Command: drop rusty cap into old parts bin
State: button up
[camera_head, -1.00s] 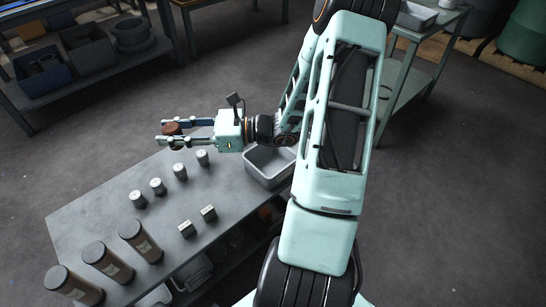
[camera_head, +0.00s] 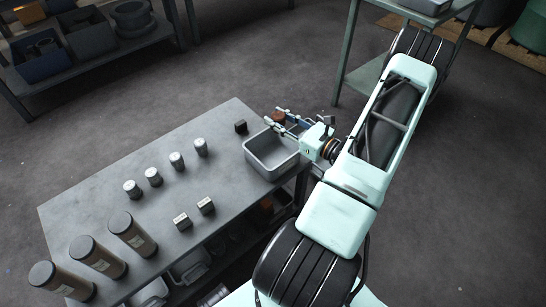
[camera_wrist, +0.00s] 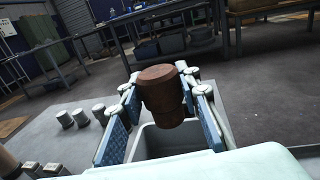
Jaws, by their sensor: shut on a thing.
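My gripper (camera_head: 281,119) is shut on the rusty cap (camera_head: 279,117), a reddish-brown stepped cylinder. In the wrist view the cap (camera_wrist: 161,95) sits between the blue finger pads. A grey open bin (camera_head: 271,155) stands at the right end of the grey table, and its inside looks empty. My gripper and the cap are above the bin's back right part in the head view. In the wrist view the bin (camera_wrist: 168,139) shows below and behind the cap, partly hidden by the fingers. I see no label on the bin.
The table (camera_head: 110,182) holds several small grey caps (camera_head: 154,177), two small blocks (camera_head: 206,206), a dark block (camera_head: 240,127) near the bin, and several brown cylinders (camera_head: 132,233) at the front left. A shelf with bins (camera_head: 45,57) stands at the back left.

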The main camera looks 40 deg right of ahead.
jog(key=shift+f+b, duration=2.05)
jog(key=shift+f, duration=0.75)
jog(key=o, duration=1.3)
jog(key=v, duration=1.2)
